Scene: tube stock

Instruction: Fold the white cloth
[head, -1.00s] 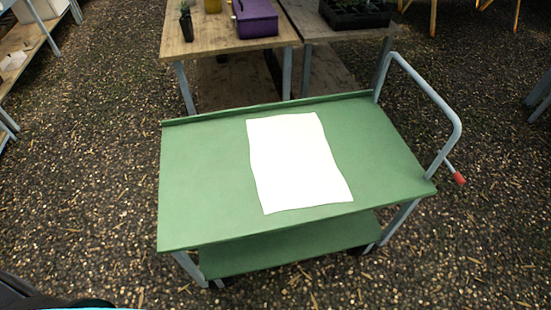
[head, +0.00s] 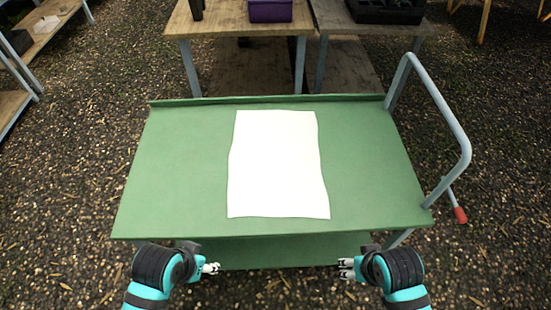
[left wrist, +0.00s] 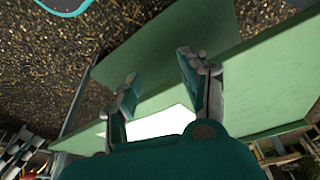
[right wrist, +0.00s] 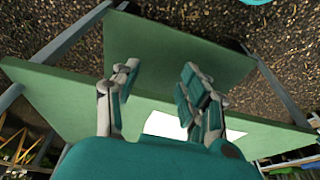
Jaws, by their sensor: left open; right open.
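The white cloth (head: 277,165) lies flat and spread out on the green cart top (head: 375,170), in the middle, with slightly wavy long sides. Part of it shows in the left wrist view (left wrist: 160,123) and in the right wrist view (right wrist: 185,126). My left gripper (head: 214,268) is open and empty in front of the cart's near edge, below left of the cloth. My right gripper (head: 343,268) is open and empty in front of the same edge, below right of the cloth. Neither gripper touches the cloth.
The cart has a raised lip along its far edge, a grey push handle (head: 440,110) at the right and a lower green shelf (head: 285,252). A wooden table (head: 235,25) with a purple box (head: 270,10) stands behind. The cart top around the cloth is bare.

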